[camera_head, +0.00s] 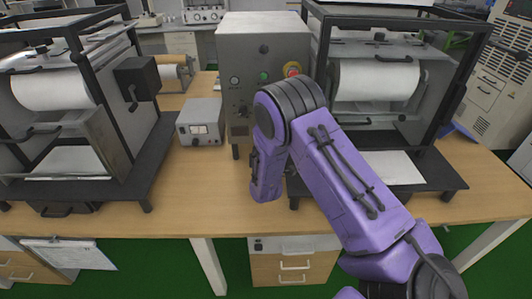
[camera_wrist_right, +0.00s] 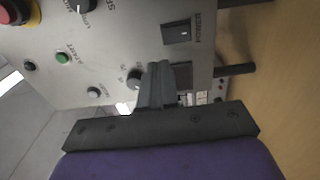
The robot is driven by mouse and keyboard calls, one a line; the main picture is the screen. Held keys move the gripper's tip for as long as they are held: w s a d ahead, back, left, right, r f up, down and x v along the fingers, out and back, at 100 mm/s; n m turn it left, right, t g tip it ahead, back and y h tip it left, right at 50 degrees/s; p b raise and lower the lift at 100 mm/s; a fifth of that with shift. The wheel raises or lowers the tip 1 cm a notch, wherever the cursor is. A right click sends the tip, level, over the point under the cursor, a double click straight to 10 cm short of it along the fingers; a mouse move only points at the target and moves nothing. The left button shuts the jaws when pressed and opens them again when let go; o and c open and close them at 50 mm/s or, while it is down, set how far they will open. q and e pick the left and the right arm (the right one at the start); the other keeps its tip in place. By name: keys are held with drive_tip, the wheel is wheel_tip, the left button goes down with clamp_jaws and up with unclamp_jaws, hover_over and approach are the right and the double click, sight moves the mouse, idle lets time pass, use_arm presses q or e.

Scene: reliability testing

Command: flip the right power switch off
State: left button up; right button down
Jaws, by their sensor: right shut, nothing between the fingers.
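The grey control box (camera_head: 262,40) stands on the table, partly hidden by my purple right arm. In the right wrist view its panel (camera_wrist_right: 115,50) appears turned on its side, with the POWER label beside the right power switch (camera_wrist_right: 176,33), a black rocker in full view. A second dark switch (camera_wrist_right: 183,74) lies below it in the picture, partly hidden by my fingers. My right gripper (camera_wrist_right: 160,72) is shut and empty, its tips in front of the panel near this second switch and a black knob (camera_wrist_right: 134,77). Contact cannot be told. In the head view the right gripper's fingers are hidden. My left gripper is out of view.
A red emergency button (camera_head: 292,69) sits high on the panel's right side; a green button (camera_wrist_right: 63,58) is also there. A small grey meter box (camera_head: 200,122) stands to the left. Framed machines with white rolls (camera_head: 376,80) flank the box. The front tabletop (camera_head: 215,205) is clear.

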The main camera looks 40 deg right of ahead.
drive_tip(key=b+v, duration=0.1)
drive_tip(key=v, duration=0.4)
drive_tip(key=shift+s+a+r, duration=0.15)
drive_tip(key=shift+s+a, duration=0.1)
drive_tip(key=shift+d, duration=0.1)
